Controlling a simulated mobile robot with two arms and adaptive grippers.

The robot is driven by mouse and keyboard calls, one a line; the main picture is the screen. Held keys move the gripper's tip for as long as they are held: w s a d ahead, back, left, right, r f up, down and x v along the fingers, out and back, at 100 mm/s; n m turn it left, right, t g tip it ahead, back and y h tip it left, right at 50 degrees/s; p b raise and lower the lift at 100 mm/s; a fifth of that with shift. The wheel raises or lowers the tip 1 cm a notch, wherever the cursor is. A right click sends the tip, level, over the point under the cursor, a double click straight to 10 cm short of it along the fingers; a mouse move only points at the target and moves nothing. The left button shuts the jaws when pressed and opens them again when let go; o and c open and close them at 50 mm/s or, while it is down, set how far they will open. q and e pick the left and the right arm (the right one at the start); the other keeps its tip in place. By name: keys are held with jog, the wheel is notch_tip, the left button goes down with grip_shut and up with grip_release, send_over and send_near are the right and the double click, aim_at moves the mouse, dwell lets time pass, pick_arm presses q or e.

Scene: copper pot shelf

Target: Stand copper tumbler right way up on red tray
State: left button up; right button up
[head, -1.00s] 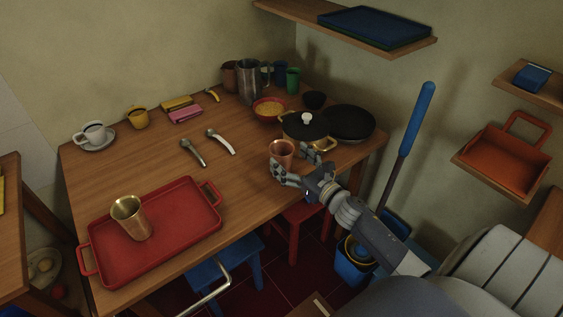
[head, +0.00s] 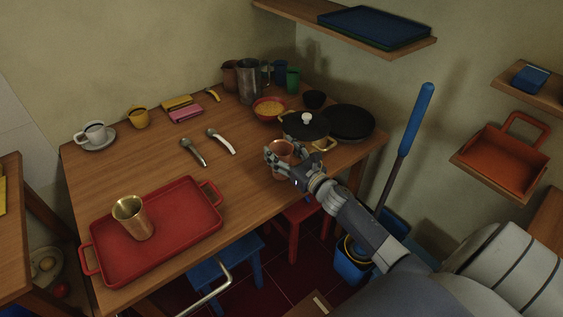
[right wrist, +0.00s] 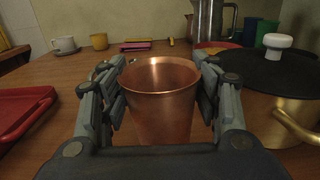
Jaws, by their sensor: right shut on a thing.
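The copper tumbler (head: 281,149) is upright with its open rim on top, near the table's right front edge. My right gripper (head: 279,157) is shut on it, with fingers on both sides of its wall, as the right wrist view shows the tumbler (right wrist: 162,100) between them. Its base is hidden by the hand, so I cannot tell whether it touches the table. The red tray (head: 192,222) lies at the table's front left. A brass-coloured cup (head: 133,218) stands upright on it. My left gripper is not in view.
A lidded brass pot (head: 306,126) stands just behind the tumbler, with a black pan (head: 350,121) beside it. Two metal utensils (head: 220,141) lie mid-table. A red bowl (head: 269,109) stands further back. The wood between utensils and tray is clear.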

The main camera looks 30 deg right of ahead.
jog(key=shift+r, duration=0.5)
notch_tip(320, 180, up, 2)
jog(key=shift+r, duration=0.15)
jog(key=s+a+r+b, duration=0.1)
jog(key=s+a, duration=0.1)
jog(key=s, duration=0.5)
jog(key=s+a+b, duration=0.1)
jog(key=s+a, duration=0.1)
jog(key=s, duration=0.6)
jog(key=shift+s+a+r, duration=0.2)
jog(key=shift+s+r, duration=0.05)
jog(key=shift+r, duration=0.15)
